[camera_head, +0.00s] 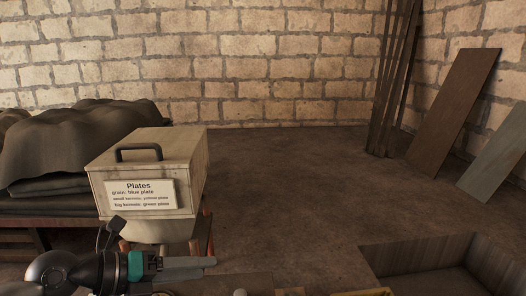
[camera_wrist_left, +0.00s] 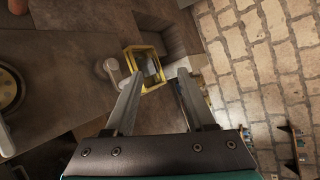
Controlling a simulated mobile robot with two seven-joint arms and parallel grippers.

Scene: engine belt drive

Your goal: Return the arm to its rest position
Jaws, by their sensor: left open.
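My left gripper (camera_head: 208,263) is at the lower left of the head view, seen from the side, with its grey fingers pointing right. It is in front of the lower edge of the wooden Plates box (camera_head: 145,215). In the left wrist view the two fingers of the left gripper (camera_wrist_left: 157,80) stand apart with nothing held between them. A yellow-edged open frame or box (camera_wrist_left: 130,50) shows beyond the fingertips; I cannot tell its distance. My right gripper is in neither view.
The Plates box, with a dark handle, stands on a stool beside dark covered sacks (camera_head: 75,145). Planks (camera_head: 455,110) lean at the right. A sunken wooden-walled opening (camera_head: 430,283) lies at lower right. The middle floor (camera_head: 290,190) is clear. A round wheel-like part (camera_wrist_left: 8,90) shows at left.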

